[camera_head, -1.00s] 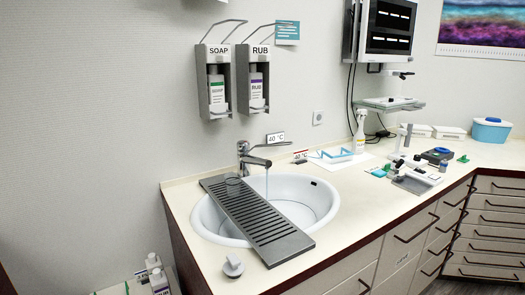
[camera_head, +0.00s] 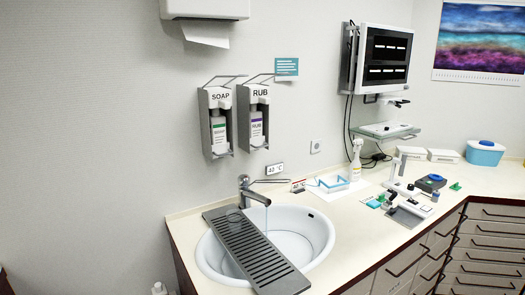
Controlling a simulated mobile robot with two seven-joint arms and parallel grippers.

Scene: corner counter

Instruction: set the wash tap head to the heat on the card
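The wash tap (camera_head: 250,192) stands at the back rim of the round white sink (camera_head: 316,235), with a thin stream of water falling from its spout. Its long lever (camera_head: 271,181) points to the right. A small white card (camera_head: 275,169) on the wall behind the tap reads what looks like 40 °C. A second small card with red on it (camera_head: 298,186) stands on the counter right of the tap; its text is too small to read for sure now. Neither of my grippers is in view.
A grey slatted board (camera_head: 262,262) lies across the sink's left part. Soap (camera_head: 217,122) and rub (camera_head: 253,117) dispensers hang above. A spray bottle (camera_head: 356,160), a blue frame (camera_head: 335,184) and small instruments stand to the right. The counter's front right of the sink is clear.

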